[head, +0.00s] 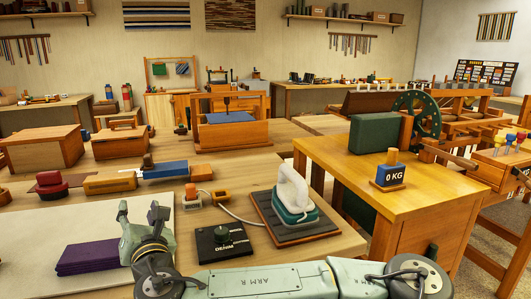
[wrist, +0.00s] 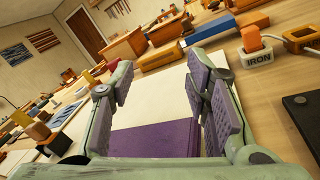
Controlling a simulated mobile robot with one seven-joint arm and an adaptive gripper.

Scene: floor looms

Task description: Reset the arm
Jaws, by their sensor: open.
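My gripper (head: 145,215) is at the lower left of the head view, above the near edge of the table. In the wrist view my gripper (wrist: 165,100) has its two padded fingers spread wide with nothing between them. A folded purple cloth (head: 95,257) lies on a pale mat (head: 40,222) left of the gripper. The cloth also shows in the wrist view (wrist: 155,140), beyond and below the fingers. My arm stretches along the bottom of the head view, lying across the front.
A white and teal iron (head: 294,195) stands on a dark plate to the right. A black dial box (head: 222,240) sits beside it. Wooden boxes (head: 43,148) stand behind. A side table (head: 400,180) at right bears a 0 KG block (head: 390,172).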

